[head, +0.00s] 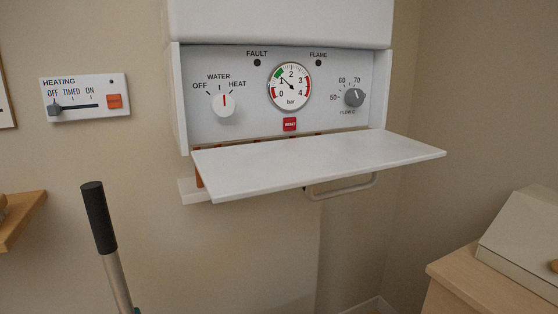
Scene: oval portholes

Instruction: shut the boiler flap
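The boiler (280,22) is a white box on the wall in the upper middle of the head view. Its white flap (318,165) is hinged along the bottom of the control panel (240,75) and stands open, sticking out nearly flat toward me. A grey bar handle (343,188) shows beneath the flap's front edge, toward the right. The panel behind is uncovered, with a water knob (223,103), a pressure gauge (290,86), a red reset button (290,124) and a flow knob (354,97). Neither of my grippers is in view.
A heating control (85,98) is on the wall at left. A black-gripped pole (99,220) stands at lower left, near a wooden shelf (22,218). A wooden cabinet (470,288) with a pale box (525,240) stands at lower right. The space below the flap looks clear.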

